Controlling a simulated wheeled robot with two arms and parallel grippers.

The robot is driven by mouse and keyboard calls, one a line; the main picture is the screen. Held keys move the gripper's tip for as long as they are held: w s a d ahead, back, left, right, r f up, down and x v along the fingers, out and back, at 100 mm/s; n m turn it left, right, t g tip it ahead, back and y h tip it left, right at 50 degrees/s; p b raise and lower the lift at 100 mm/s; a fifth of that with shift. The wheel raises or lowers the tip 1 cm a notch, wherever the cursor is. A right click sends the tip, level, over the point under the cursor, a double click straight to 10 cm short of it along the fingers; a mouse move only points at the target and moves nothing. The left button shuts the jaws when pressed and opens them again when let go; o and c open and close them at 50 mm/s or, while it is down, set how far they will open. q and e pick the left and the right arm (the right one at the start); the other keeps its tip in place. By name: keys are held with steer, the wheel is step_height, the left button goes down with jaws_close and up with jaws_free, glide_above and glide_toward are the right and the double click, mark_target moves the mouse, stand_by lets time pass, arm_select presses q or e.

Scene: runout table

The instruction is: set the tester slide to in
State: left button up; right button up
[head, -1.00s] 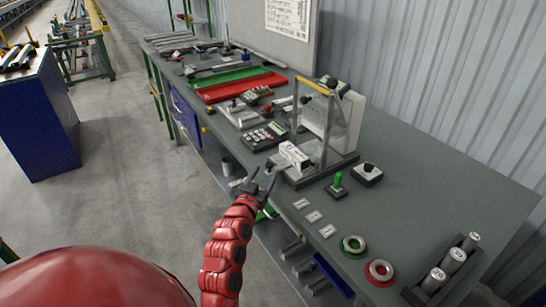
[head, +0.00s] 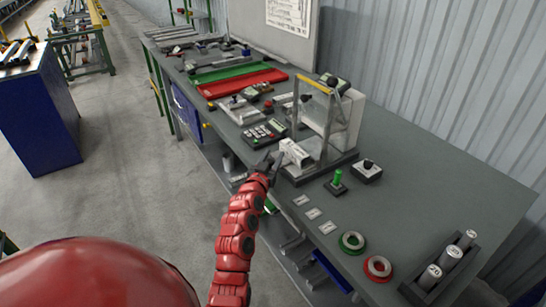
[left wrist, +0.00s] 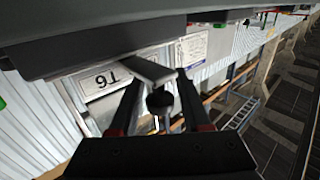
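The tester (head: 343,120) stands on the bench with a clear guard and a yellow-topped frame. A white block (head: 294,153) sits at its front left, on its dark base. My left gripper (head: 268,163) is at the bench's front edge, just left of the white block. In the left wrist view the two fingers (left wrist: 159,92) are apart. A dark round knob (left wrist: 160,102) shows between them, under a grey bar (left wrist: 150,70), with visible gaps on both sides. This may be the slide's handle; its position is unclear. My right gripper is not in view.
A green-handled switch (head: 337,181) and a black-knobbed box (head: 367,171) stand right of the tester. A keypad unit (head: 264,133) is to its left. Green (head: 352,242) and red (head: 378,267) rings lie near the front edge.

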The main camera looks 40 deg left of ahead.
arm_select(q)
jaws_close()
stand_by(1.1)
